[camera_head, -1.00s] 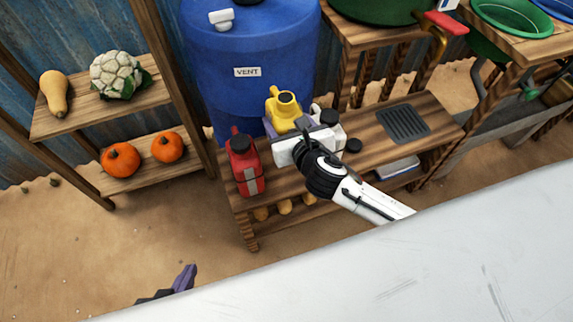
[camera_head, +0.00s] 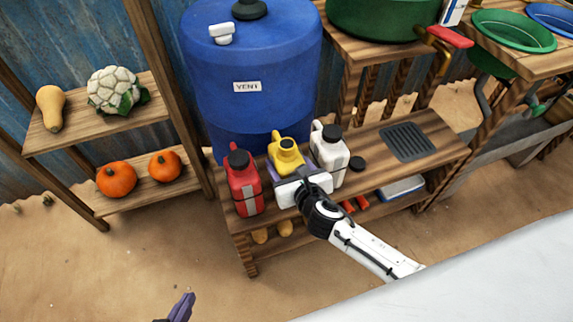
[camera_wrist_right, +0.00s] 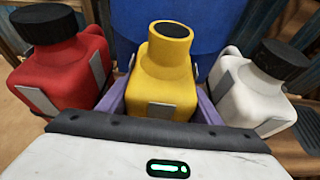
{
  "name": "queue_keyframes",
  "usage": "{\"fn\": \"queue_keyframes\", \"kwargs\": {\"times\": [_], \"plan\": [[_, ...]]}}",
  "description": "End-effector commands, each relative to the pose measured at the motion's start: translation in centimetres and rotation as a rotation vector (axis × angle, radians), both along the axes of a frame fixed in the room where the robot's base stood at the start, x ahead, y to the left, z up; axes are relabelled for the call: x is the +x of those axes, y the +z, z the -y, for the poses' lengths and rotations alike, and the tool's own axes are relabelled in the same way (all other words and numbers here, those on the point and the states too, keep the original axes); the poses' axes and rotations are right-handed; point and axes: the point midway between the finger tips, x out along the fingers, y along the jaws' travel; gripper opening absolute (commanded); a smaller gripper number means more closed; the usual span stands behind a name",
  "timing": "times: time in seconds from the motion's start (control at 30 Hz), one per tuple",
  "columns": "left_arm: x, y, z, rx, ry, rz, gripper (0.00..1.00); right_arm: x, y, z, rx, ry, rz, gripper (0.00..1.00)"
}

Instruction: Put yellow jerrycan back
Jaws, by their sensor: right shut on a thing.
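The yellow jerrycan (camera_head: 286,157) stands upright between the red jerrycan (camera_head: 243,184) and the white jerrycan (camera_head: 329,158) at the wooden bench (camera_head: 385,160). Its neck is open, without a cap. My right gripper (camera_head: 287,172) is shut on it from the front; its purple fingers lie along both sides in the right wrist view, where the yellow jerrycan (camera_wrist_right: 166,72) fills the middle. Its base is hidden, so I cannot tell whether it touches the bench. Of my left gripper (camera_head: 182,307), only a purple fingertip shows at the bottom left.
A loose black cap (camera_head: 357,163) and a dark grate (camera_head: 407,143) lie on the bench to the right. The blue barrel (camera_head: 255,90) stands close behind. The red and white jerrycans closely flank the gripper. Vegetable shelves (camera_head: 140,195) stand at left.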

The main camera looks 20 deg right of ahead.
Motion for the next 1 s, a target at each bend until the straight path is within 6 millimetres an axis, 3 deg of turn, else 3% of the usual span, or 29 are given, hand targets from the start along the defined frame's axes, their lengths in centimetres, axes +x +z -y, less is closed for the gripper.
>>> {"fn": "queue_keyframes", "kwargs": {"times": [0.07, 0.37, 0.4, 0.47, 0.83, 1.0], "plan": [[0.1, 0.4, 0.0, 0.0, -0.001, 0.005, 0.0, 0.3, 0.7, -0.1, 0.001, 0.002, 0.013, 0.01], [0.3, 0.3, 0.0, -0.001, -0.001, 0.01, 0.0, 0.3, 0.2, -0.1, 0.0, 0.002, 0.012, 0.01], [0.3, 0.3, 0.0, 0.0, 0.0, 0.01, 0.0, 0.1, -0.1, 0.0, -0.001, -0.001, 0.003, 0.65], [0.4, 0.3, 0.0, 0.0, 0.0, 0.011, 0.0, 0.1, -0.1, 0.0, -0.001, -0.001, 0.003, 0.75], [0.4, 0.6, -0.1, 0.002, -0.001, 0.011, 0.0, 0.1, 0.4, 0.0, 0.0, -0.001, 0.003, 0.77], [0.4, 1.1, -0.2, 0.005, -0.001, 0.009, 0.0, -2.2, 1.3, 0.2, -0.003, 0.0, 0.001, 0.77]]}}
